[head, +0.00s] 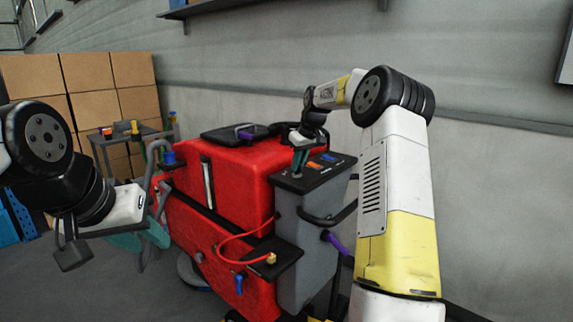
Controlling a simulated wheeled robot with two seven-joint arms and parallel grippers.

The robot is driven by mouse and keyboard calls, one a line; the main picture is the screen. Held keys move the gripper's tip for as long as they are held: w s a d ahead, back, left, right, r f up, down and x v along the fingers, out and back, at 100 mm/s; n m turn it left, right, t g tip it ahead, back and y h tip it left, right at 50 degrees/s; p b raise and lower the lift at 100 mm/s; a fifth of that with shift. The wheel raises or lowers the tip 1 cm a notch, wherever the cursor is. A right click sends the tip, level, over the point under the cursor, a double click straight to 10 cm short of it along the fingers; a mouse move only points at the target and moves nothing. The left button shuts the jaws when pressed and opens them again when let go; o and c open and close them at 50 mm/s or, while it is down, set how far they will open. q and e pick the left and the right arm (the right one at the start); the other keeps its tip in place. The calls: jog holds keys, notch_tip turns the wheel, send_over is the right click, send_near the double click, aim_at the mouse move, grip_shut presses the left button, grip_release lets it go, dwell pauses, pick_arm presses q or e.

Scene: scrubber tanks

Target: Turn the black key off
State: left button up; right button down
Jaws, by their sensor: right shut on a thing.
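The scrubber's grey control panel (328,168) has a dark top with an orange and a blue control on it. My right gripper (298,172) reaches down onto the left part of this panel top. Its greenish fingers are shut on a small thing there. The black key does not show clearly; the fingers cover that spot, so I cannot see its angle. My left gripper (142,242) is at the left of the red scrubber body, well away from the panel. Its teal fingers look apart, with nothing visible between them.
The red scrubber tank (235,180) fills the middle, with a red hose (240,240) looping to a small black shelf. A small table (107,138) with coloured items stands behind left, before stacked cardboard boxes (30,80). A grey wall runs behind.

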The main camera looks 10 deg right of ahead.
jog(key=shift+d+n+g+y, duration=0.1)
jog(key=shift+n+g+y, duration=0.3)
jog(key=shift+n, duration=0.9)
jog(key=c, duration=1.5)
grip_release()
jog(key=shift+o, duration=0.2)
jog(key=v, duration=0.8)
